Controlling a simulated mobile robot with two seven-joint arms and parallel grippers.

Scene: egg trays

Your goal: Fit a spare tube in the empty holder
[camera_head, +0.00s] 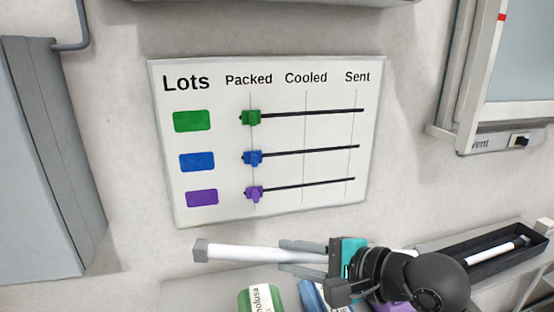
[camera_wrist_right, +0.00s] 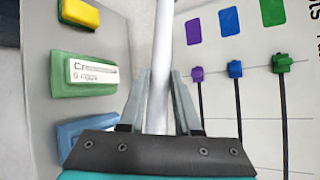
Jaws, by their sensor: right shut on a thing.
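My right gripper (camera_head: 284,254) is shut on a white tube (camera_head: 235,252) with a grey end cap, in front of the wall below the lots board. The tube lies almost level, its capped end pointing left. In the right wrist view the tube (camera_wrist_right: 163,50) runs between the two grey fingers (camera_wrist_right: 160,90). Another white tube (camera_head: 492,254) lies in a black tray (camera_head: 455,266) at the lower right. I cannot make out an empty holder in either view. My left gripper is not in view.
The lots board (camera_head: 335,185) hangs on the wall with green, blue and purple sliders under Packed. A grey cabinet (camera_head: 45,150) stands at left. A labelled green carton (camera_head: 247,299) sits below the held tube.

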